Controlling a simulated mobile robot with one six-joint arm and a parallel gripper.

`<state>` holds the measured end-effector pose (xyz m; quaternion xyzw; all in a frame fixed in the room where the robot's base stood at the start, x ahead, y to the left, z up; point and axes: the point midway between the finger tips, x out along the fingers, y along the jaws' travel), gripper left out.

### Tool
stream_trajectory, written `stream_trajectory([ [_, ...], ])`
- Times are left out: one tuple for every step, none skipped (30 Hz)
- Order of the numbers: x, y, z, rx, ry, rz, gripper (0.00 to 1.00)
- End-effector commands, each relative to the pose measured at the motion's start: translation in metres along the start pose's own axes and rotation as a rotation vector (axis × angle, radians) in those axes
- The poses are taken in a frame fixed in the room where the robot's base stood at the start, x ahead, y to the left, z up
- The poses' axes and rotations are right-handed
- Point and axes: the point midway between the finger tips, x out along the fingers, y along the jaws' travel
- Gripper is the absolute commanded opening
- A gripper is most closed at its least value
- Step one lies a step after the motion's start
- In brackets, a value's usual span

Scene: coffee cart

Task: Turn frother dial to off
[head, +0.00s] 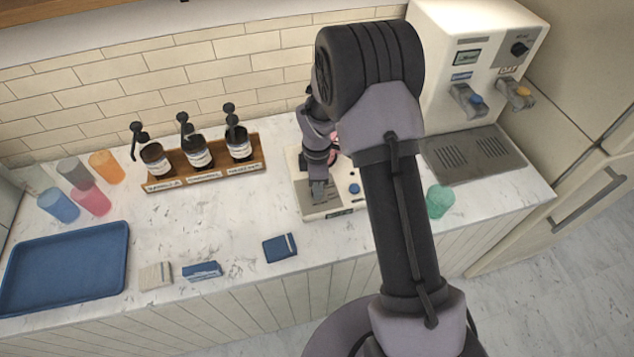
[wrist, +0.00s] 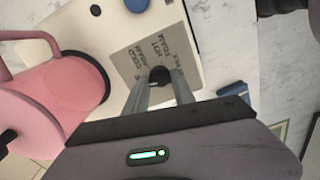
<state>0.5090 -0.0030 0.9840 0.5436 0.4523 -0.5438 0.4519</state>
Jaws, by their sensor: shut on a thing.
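The frother base (head: 303,207) is a pale slab on the counter. It also shows in the wrist view (wrist: 95,52), with a grey label panel (wrist: 135,57) printed with words including "COLD FOAM" and "HOT FOAM". The dark round frother dial (wrist: 159,74) sits on this panel. My gripper (wrist: 160,83) is shut on the dial, one finger on each side. In the head view my gripper (head: 319,192) points down over the base and hides the dial. The dial's pointer mark is not clear.
A pink pitcher (wrist: 75,90) stands on the base beside my gripper. The base has a blue button (head: 354,188). A green cup (head: 440,201) and a coffee machine (head: 470,50) are right.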

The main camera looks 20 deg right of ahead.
Motion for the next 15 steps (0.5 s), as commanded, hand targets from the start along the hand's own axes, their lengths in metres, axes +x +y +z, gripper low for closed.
stream_trajectory([
  [-0.0016,0.0006,-0.0001,-0.028,0.000,0.002,0.00],
  [-0.0016,0.0007,-0.0001,-0.045,0.000,0.002,0.00],
  [-0.0015,0.0008,-0.0001,-0.067,0.000,0.002,0.00],
  [-0.0015,0.0008,-0.0001,-0.083,0.000,0.002,0.00],
  [-0.0014,0.0009,-0.0001,-0.097,0.000,0.002,0.00],
  [-0.0014,0.0009,-0.0001,-0.114,0.000,0.003,0.00],
  [-0.0013,0.0009,-0.0001,-0.126,0.000,0.003,0.00],
  [-0.0012,0.0009,-0.0001,-0.136,0.000,0.003,0.00],
  [-0.0012,0.0009,-0.0001,-0.150,0.000,0.003,0.00],
  [-0.0011,0.0010,-0.0001,-0.158,0.000,0.003,0.00],
  [-0.0010,0.0010,-0.0001,-0.165,0.000,0.003,0.00],
  [-0.0010,0.0009,-0.0001,-0.175,0.000,0.003,0.00],
  [-0.0009,0.0009,-0.0001,-0.180,0.000,0.003,0.00],
  [-0.0009,0.0010,-0.0001,-0.185,0.000,0.003,0.00],
  [-0.0008,0.0009,-0.0001,-0.189,0.000,0.003,0.00],
])
